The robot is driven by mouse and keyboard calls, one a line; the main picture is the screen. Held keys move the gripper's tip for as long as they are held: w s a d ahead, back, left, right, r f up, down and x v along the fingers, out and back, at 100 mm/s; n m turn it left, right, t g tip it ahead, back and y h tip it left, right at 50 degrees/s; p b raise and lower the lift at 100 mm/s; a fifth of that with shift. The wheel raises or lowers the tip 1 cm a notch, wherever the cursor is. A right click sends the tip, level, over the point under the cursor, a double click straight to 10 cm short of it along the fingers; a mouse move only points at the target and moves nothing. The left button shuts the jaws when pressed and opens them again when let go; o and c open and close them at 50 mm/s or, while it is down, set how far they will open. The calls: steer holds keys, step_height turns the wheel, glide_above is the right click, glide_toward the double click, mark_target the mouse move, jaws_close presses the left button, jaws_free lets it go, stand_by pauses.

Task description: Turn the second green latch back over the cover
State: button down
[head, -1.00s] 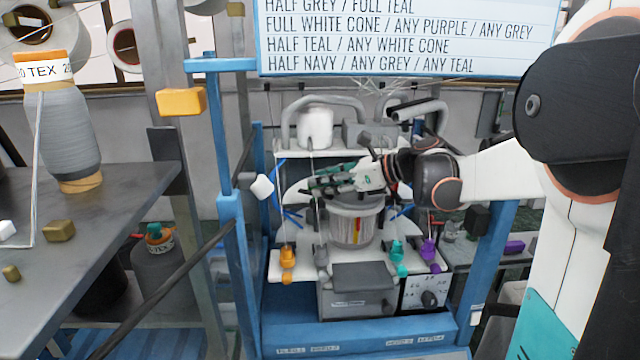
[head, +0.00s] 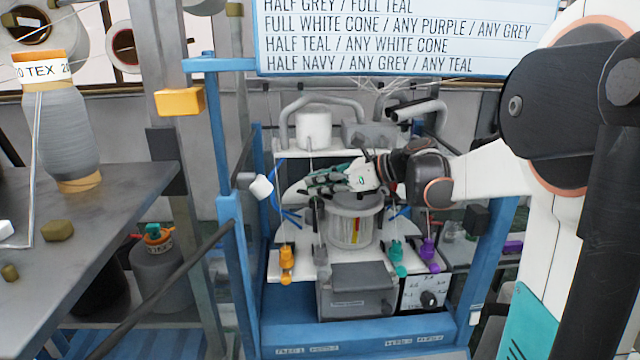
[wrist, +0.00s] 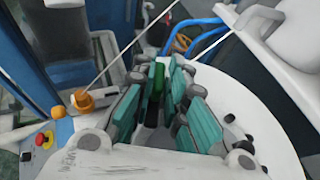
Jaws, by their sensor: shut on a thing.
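My gripper (head: 328,183) reaches in from the right over the knitting machine, above the drum with a grey lid (head: 355,204). In the wrist view its teal-padded fingers (wrist: 163,95) are closed around a small dark green latch (wrist: 158,77). The fingers hide most of the latch, so its angle is hard to tell. A white rounded plate (wrist: 238,105), which looks like the cover, lies beneath the fingers. I cannot make out the other green latch. In the head view the latch in my grip is not distinct from the fingers.
Orange (head: 286,262), teal (head: 397,256) and purple (head: 428,252) yarn feeders stand along the machine's front. A blue frame post (head: 231,245) is at the left. Thin yarns run down past the gripper. A red button (wrist: 40,138) shows in the wrist view.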

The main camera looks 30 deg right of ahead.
steer(key=n+g+y, duration=0.2)
steer(key=n, duration=0.1)
steer(key=shift+w+d+y+b, duration=0.15)
steer(key=shift+w+y+b, duration=0.05)
steer(key=shift+y+b, duration=0.1)
steer(key=shift+w+n+g+y, duration=0.1)
steer(key=shift+n+g+y, duration=0.7)
steer(key=shift+n+g, duration=0.6)
steer(key=shift+g, duration=0.3)
steer(key=c, duration=1.7)
jaws_free()
steer(key=shift+d, duration=0.15)
steer(key=v, duration=0.7)
steer(key=shift+d+r, duration=0.15)
